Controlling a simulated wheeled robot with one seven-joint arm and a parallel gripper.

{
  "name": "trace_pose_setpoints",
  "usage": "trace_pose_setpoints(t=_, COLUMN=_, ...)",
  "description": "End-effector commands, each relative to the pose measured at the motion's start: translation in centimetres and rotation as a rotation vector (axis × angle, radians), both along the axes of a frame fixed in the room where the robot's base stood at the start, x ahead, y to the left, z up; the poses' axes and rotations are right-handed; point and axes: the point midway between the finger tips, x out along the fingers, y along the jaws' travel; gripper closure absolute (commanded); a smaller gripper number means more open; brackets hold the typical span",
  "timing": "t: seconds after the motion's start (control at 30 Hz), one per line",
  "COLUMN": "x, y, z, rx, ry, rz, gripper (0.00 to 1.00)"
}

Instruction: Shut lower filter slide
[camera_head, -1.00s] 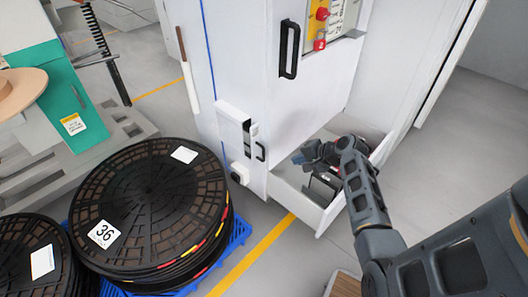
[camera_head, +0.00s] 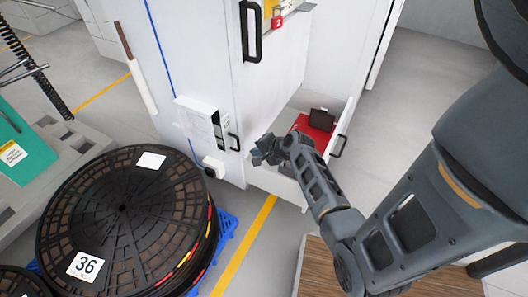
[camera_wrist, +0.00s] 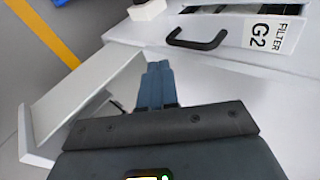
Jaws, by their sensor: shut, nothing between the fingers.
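A white filter unit (camera_head: 196,108) juts from the cabinet's side, with a dark handle (camera_head: 234,142) beside it. In the wrist view, a label reading FILTER G2 (camera_wrist: 273,33) sits next to a dark handle (camera_wrist: 198,43) and a dark slot. I cannot tell whether this unit is the lower filter slide, or how far it is out. My gripper (camera_head: 260,152) is shut and empty, just right of and below that handle, apart from it. Its fingertips also show in the wrist view (camera_wrist: 158,68), pointing toward the cabinet.
A drawer (camera_head: 343,128) at the cabinet's foot stands open, holding a red object (camera_head: 314,127) and a dark box (camera_head: 322,116); my arm crosses in front of it. A stack of black reels (camera_head: 120,220) on a blue pallet (camera_head: 226,238) stands left. Floor lies between pallet and cabinet.

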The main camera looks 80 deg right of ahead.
Motion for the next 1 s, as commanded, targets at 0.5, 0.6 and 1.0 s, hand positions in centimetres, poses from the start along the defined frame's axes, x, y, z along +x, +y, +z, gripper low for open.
trace_pose_setpoints(t=0.5, x=5.0, y=-2.3, z=-1.4, rx=0.000, ry=0.000, rz=0.000, gripper=1.00)
trace_pose_setpoints(t=0.6, x=5.0, y=-2.3, z=-1.4, rx=0.001, ry=0.001, rz=0.001, gripper=1.00)
trace_pose_setpoints(t=1.0, x=6.5, y=-2.8, z=-1.4, rx=-0.001, ry=-0.001, rz=0.002, gripper=1.00)
